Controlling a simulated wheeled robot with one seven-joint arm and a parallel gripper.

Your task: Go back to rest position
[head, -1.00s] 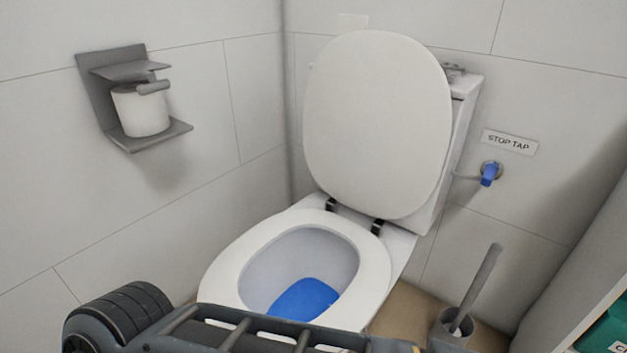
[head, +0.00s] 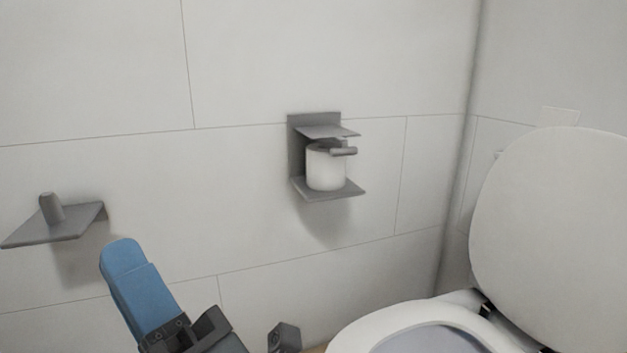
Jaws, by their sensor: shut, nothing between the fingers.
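My gripper (head: 122,255) rises from the bottom left of the head view. Its blue fingers are together, with nothing held between them, and point up and to the left. Its dark mount is cut off by the bottom edge. It appears in front of the tiled wall, below and right of the small grey shelf in the picture. The rest of my arm is mostly out of view.
A grey wall shelf (head: 55,228) with a short peg is at left. A paper holder (head: 328,190) with a white roll (head: 326,170) is on the wall. The toilet (head: 400,330), its lid (head: 560,220) raised, stands at right.

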